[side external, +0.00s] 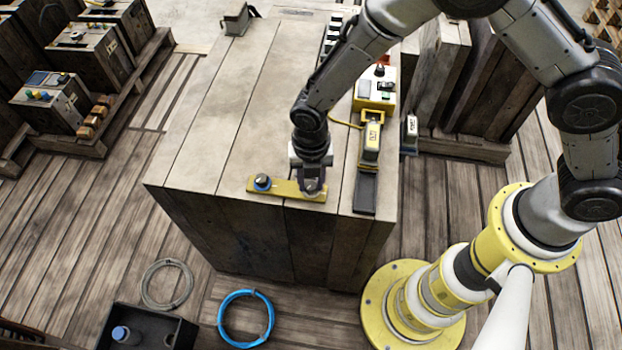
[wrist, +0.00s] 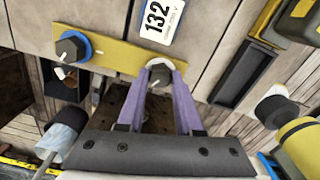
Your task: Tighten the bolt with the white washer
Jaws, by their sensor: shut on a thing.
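A yellow bar (side external: 288,187) lies flat near the front edge of the wooden block's top; it also shows in the wrist view (wrist: 112,54). On its left end is a dark-headed bolt with a blue washer (wrist: 72,46), which shows in the side external view too (side external: 262,182). On its right end is a dark-headed bolt (wrist: 160,76) with a pale, white-looking washer. My gripper (wrist: 162,80) is shut on this right-hand bolt, one purple finger on each side of its head. In the side external view my gripper (side external: 312,186) points down and largely hides that bolt.
A yellow-and-white device (side external: 372,138) and a dark tray (side external: 365,193) lie right of the bar. A label reading 132 (wrist: 162,20) is beside the bar. A blue hose coil (side external: 245,318) and a black box (side external: 150,325) are on the floor. The block top left of the bar is clear.

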